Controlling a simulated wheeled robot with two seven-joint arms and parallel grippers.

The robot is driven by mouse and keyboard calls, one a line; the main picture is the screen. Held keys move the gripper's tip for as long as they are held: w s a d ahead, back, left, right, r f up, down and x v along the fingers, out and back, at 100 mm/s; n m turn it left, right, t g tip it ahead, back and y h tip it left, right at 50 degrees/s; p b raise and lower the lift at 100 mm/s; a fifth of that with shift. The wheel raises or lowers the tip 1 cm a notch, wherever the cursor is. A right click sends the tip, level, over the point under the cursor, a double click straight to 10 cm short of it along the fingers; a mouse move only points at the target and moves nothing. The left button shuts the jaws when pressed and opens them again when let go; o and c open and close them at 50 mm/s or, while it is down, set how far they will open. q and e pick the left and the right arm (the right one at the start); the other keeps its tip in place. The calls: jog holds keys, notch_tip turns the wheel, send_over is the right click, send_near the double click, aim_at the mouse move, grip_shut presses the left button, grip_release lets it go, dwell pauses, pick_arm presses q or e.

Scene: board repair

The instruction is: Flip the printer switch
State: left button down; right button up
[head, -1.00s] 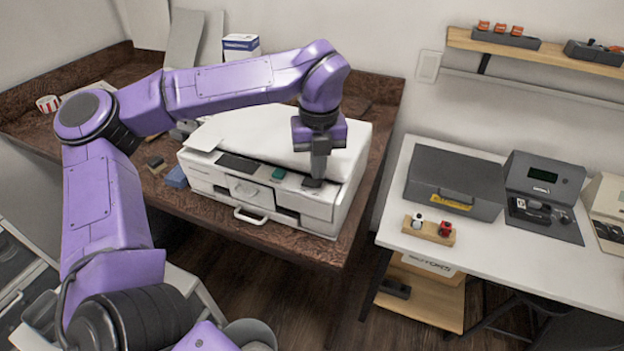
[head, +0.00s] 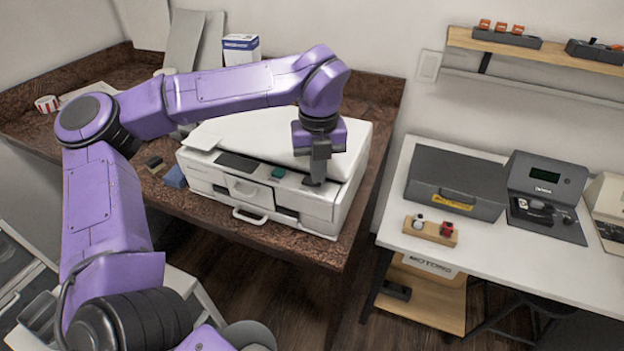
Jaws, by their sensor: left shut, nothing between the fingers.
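The white printer (head: 305,207) sits on the brown desk at the centre of the head view. Its front panel has a dark display (head: 238,163) and a teal-green part (head: 278,173). My left gripper (head: 314,182) is shut and points down at the right part of the printer's top front panel. Its fingertips are at or very close to the panel; I cannot tell whether they touch. The switch is not clearly visible; the fingers may cover it. My right gripper is not in view.
The brown desk (head: 290,247) carries a blue block (head: 175,177) left of the printer and a blue-white box (head: 241,48) behind. A white table (head: 395,205) at right holds a grey case (head: 455,180) and a key-cutting-like machine (head: 545,190). Floor lies between them.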

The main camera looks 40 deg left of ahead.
pick_arm(q)
jog(key=shift+f, duration=0.3)
jog(key=shift+s, duration=0.1)
notch_tip(320, 180, up, 7)
jog(key=p, duration=0.5)
jog(key=shift+r, duration=0.1)
dwell(0.3)
